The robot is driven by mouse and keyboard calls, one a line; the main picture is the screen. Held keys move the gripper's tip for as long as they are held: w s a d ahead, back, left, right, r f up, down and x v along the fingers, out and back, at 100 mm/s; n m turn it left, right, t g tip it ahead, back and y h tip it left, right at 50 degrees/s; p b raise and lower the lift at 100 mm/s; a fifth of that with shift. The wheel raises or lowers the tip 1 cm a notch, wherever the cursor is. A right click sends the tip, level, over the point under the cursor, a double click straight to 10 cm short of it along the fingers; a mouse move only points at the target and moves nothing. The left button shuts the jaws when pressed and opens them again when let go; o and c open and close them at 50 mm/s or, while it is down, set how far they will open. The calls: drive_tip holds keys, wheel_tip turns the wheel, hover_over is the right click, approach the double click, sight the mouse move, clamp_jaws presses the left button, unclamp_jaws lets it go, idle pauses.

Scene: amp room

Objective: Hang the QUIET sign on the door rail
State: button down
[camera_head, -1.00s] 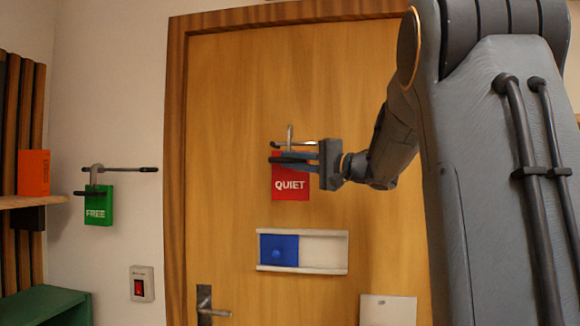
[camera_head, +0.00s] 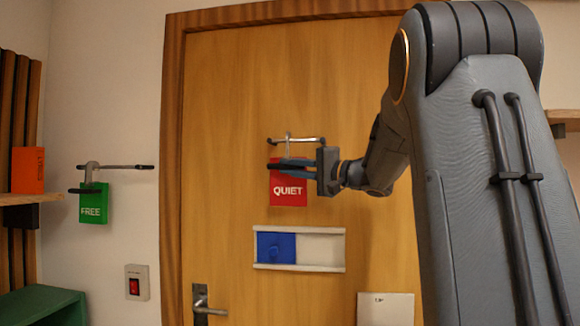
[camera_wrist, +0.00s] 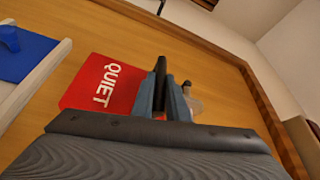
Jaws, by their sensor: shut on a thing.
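The red QUIET sign (camera_head: 288,195) is upright in front of the wooden door (camera_head: 225,110). It also shows in the wrist view (camera_wrist: 90,90). My gripper (camera_head: 292,165) reaches in from the right and is shut on the sign's upper part; its fingers (camera_wrist: 172,98) cover the grip point. A grey hook (camera_head: 288,146) rises from the sign. The door rail (camera_head: 308,140), a thin bar with dark ends, is just above the sign. The hook's top stands slightly above the rail's level. I cannot tell whether the hook rests on it.
A green FREE sign (camera_head: 93,204) hangs from another rail (camera_head: 130,167) on the left wall. Below QUIET is a slider panel (camera_head: 320,249) with a blue plate (camera_head: 276,248). A door handle (camera_head: 205,303), red switch (camera_head: 135,287) and orange box (camera_head: 27,170) are further left.

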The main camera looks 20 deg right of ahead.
drive_tip(key=c, duration=1.7)
unclamp_jaws()
drive_tip(key=shift+o, duration=0.2)
